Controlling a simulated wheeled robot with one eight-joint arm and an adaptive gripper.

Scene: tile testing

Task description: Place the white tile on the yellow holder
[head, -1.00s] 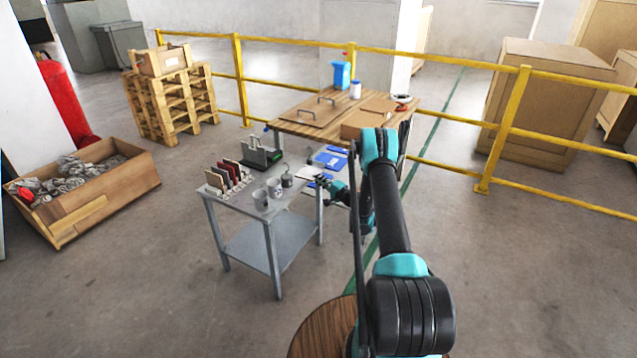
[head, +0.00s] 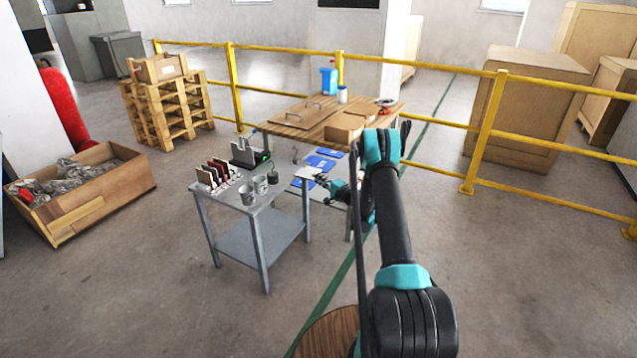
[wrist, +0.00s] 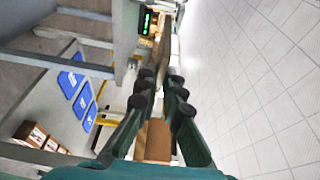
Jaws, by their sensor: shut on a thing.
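My gripper (wrist: 162,78) is shut on a thin piece seen edge-on, a tan-brown strip (wrist: 165,48) between the fingertips. I take it for the white tile; its face is not clear. In the head view, my gripper (head: 322,180) is small, just right of the grey table's edge, by a white patch (head: 306,172) that I cannot tell as tile or board. The yellow holder is not clearly seen; small yellow strips (wrist: 101,89) show beside blue panels (wrist: 71,84) in the wrist view.
A grey table (head: 228,208) carries a rack of tiles (head: 218,172), grey mugs (head: 247,194) and a device with a green display (wrist: 147,22). A wooden table (head: 290,125) with boxes stands behind. Yellow railing (head: 420,118) runs across the back. Floor in front is clear.

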